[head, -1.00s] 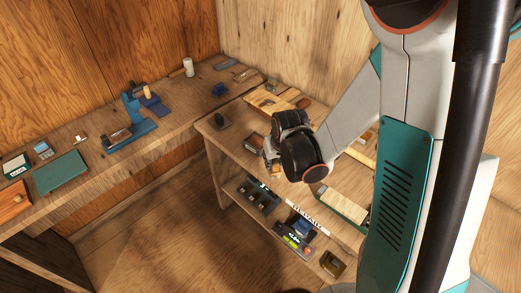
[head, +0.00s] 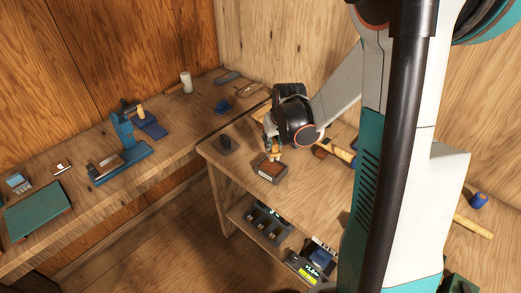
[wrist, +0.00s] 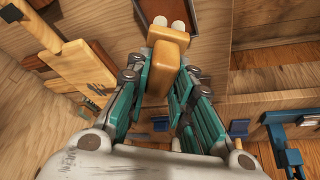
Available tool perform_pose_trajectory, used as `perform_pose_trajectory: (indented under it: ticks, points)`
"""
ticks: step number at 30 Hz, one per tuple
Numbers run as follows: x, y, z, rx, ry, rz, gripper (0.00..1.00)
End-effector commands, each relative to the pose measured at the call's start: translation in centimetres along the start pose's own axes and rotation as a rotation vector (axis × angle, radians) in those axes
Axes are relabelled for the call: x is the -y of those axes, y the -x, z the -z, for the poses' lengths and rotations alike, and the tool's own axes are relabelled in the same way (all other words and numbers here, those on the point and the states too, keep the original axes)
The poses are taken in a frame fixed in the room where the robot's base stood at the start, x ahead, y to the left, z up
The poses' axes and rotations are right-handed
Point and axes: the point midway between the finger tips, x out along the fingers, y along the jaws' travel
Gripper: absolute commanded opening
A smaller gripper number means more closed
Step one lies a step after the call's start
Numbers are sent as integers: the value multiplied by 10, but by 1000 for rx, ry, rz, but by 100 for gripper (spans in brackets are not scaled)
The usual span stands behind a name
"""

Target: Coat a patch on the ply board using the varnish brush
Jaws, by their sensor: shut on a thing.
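My gripper (head: 271,146) is shut on the varnish brush, whose pale wooden body (wrist: 166,50) shows between the teal fingers in the wrist view. In the head view the brush (head: 274,155) points down at a small tray (head: 262,177) with a red-brown inside, on the right-hand bench. Whether the brush touches the tray's contents I cannot tell. The tray's dark inside (wrist: 183,14) also shows at the top of the wrist view. A pale wooden board (wrist: 76,66) lies at the left there; I cannot tell if it is the ply board.
A dark rounded object (head: 226,144) stands left of the tray. A wooden-handled tool (head: 335,150) lies to the right, partly behind my arm. A blue vise-like tool (head: 124,150) and a green mat (head: 38,210) are on the left bench. The bench front beside the tray is clear.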

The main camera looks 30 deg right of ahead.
Motion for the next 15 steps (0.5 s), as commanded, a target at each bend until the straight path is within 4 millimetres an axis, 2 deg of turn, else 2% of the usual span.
perform_pose_trajectory:
  ticks: [8,15]
  points:
    - [-4,-9,-3,0,-3,-2,2]
    - [-3,-30,-12,0,-3,-1,2]
